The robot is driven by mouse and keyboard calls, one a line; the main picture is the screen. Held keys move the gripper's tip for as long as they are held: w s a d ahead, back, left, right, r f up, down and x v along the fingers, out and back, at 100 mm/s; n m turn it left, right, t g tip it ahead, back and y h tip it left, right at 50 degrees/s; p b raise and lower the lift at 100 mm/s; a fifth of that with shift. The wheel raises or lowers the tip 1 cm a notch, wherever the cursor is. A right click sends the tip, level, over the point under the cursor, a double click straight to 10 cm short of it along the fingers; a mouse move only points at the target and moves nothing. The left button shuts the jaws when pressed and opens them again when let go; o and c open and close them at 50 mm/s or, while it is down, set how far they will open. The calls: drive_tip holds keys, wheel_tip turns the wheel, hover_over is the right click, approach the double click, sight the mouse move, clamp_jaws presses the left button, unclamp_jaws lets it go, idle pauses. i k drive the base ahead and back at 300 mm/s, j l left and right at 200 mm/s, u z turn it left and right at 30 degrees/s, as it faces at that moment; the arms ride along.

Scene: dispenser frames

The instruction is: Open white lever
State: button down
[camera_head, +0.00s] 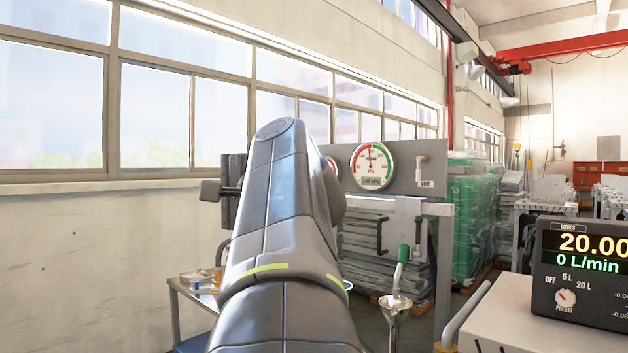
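A small off-white lever (423,160) sits on the grey panel (405,182) just above a label reading VENT. It looks like a short bent handle, with one part pointing down. My grey arm, with a yellow-green band, rises through the middle of the view and hides the panel's left part. My gripper is not visible; the arm link hides whatever is behind it. I cannot tell how far the gripper is from the lever.
A round pressure gauge (373,166) is on the panel. A green-handled nozzle (402,262) stands over a metal funnel (396,304). A black display box (583,273) reading 20.00 stands on a white cabinet (505,310) at right. A low side table (190,298) is at left.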

sight(418, 172)
drive_tip(key=z, duration=1.8)
drive_tip(key=j+z, duration=0.2)
drive_tip(key=i+j, duration=0.45)
drive_tip(key=j, duration=0.15)
drive_tip(key=i+j, duration=0.5)
drive_tip(key=j, duration=0.15)
